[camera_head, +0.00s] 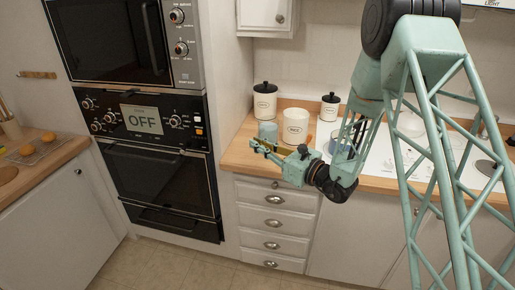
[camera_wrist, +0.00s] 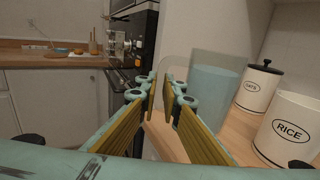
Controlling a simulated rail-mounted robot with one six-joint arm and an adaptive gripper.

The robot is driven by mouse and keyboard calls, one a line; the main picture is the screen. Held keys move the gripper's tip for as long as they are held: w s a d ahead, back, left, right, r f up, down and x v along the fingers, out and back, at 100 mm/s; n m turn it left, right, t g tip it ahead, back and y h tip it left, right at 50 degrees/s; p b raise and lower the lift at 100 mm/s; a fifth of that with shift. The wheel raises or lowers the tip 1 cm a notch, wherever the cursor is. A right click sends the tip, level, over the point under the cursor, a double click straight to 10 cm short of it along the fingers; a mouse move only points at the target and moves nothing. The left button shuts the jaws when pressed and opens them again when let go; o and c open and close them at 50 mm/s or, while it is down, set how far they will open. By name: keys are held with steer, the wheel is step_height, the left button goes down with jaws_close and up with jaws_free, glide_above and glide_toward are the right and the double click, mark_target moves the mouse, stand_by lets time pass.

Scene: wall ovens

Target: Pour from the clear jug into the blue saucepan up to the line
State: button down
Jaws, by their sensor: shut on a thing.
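The clear jug (camera_head: 268,131) holds pale blue liquid and looks upright at the front left of the wooden counter. I cannot tell whether the jug rests on the counter. A blue saucepan (camera_head: 338,143) shows partly behind my arm; its line cannot be made out.
An open white RICE canister (camera_head: 296,127) stands right of the jug, also in the wrist view (camera_wrist: 289,130). Black-lidded canisters (camera_head: 265,102) (camera_head: 330,107) stand behind. Wall ovens (camera_head: 150,125) are to the left. A white hob or sink surface (camera_head: 385,160) lies right.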

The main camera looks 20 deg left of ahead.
mark_target(257, 133)
steer(key=shift+r+p, duration=0.5)
steer(key=shift+r, duration=1.3)
